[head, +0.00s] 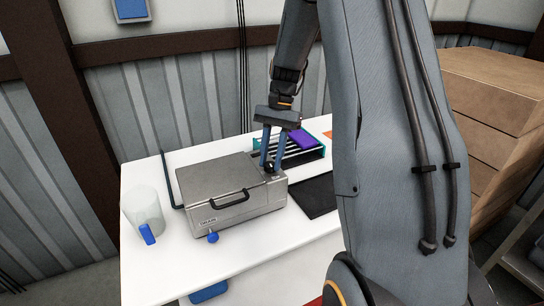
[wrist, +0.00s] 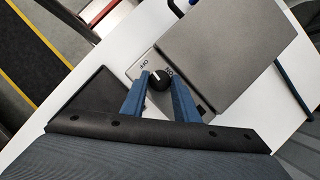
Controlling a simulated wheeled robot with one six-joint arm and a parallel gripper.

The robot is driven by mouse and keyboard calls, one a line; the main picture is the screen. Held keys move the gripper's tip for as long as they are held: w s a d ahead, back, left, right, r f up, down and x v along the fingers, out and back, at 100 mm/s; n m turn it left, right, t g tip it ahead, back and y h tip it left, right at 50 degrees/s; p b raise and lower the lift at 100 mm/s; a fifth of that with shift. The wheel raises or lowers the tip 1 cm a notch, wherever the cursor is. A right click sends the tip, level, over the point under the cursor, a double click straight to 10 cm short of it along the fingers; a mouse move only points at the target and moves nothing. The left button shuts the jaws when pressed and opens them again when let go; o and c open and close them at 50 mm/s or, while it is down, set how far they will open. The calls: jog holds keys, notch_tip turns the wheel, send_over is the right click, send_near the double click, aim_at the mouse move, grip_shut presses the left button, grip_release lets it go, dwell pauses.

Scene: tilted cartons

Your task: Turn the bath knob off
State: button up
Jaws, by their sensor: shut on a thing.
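The bath is a grey metal box (head: 205,185) with its lid down and a black handle on the front, on a white table. Its black knob (wrist: 158,80) sits on a light panel at the lid's side, with an "OFF" label and a partly hidden second label beside it. A small white mark shows on the knob; I cannot tell exactly which label it points to. My gripper (wrist: 159,88) is shut on the knob, one blue finger on each side. In the head view my gripper (head: 268,164) reaches down to the bath's right end, and its fingers largely hide the knob.
A clear jug with a blue handle (head: 148,234) stands left of the bath. A blue tap (head: 213,238) sticks out at the bath's front. A teal rack with a purple item (head: 301,139) stands behind my gripper. A dark mat (head: 316,196) lies to the right. Cartons (head: 500,90) are stacked at far right.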

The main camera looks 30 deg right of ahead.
jog(key=shift+n, duration=0.7)
jog(key=shift+h, duration=0.3)
jog(key=shift+g, duration=0.3)
jog(key=o, duration=0.8)
jog(key=shift+r, duration=0.1)
jog(key=b+v, duration=0.2)
jog(key=v, duration=0.5)
jog(key=shift+w+d+r, duration=0.1)
jog(key=shift+d+r, duration=0.05)
jog(key=shift+r, duration=0.1)
